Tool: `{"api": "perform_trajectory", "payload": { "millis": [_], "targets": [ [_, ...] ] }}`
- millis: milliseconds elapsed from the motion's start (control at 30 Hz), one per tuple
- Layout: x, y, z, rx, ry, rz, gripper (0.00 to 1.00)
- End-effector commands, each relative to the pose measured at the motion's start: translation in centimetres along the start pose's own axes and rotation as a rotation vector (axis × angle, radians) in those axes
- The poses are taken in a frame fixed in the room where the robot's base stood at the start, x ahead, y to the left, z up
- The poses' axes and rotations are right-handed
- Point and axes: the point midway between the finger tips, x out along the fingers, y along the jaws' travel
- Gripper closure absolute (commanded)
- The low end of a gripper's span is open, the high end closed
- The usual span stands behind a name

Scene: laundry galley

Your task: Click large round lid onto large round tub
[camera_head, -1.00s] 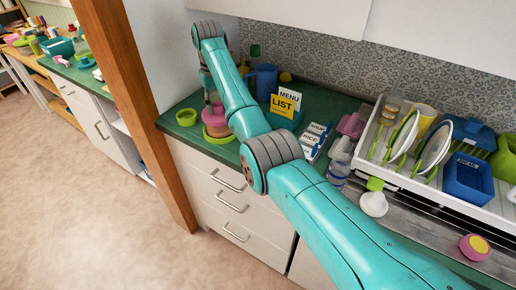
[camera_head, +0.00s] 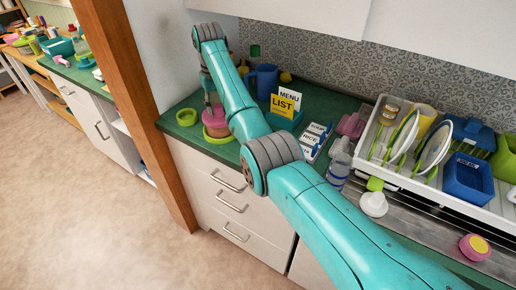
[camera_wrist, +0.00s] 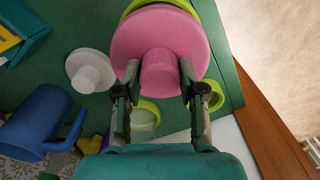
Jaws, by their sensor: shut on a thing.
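A pink round lid (camera_wrist: 185,30) with a thick knob (camera_wrist: 160,75) fills the top of the wrist view. My gripper (camera_wrist: 160,82) is shut on the knob, one finger on each side. A lime-green round tub (camera_wrist: 200,8) shows as an arc behind the lid. In the head view, the pink lid (camera_head: 214,118) is directly over the lime-green tub (camera_head: 212,138) on the counter, with my gripper (camera_head: 212,98) above it. I cannot tell whether the lid is fully seated; its far edge is hidden.
A small green round tub (camera_head: 187,117) stands left of it, near the counter edge. A white round lid (camera_wrist: 90,72) and a blue mug (camera_wrist: 38,122) are nearby.

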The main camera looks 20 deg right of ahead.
Motion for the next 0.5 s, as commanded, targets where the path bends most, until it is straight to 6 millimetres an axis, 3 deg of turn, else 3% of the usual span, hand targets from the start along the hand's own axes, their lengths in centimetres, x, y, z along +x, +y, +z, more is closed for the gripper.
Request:
{"api": "perform_trajectory", "payload": {
  "millis": [500],
  "targets": [
    [0.71, 0.0, -0.02, 0.0, 0.001, 0.0, 1.0]
  ]
}}
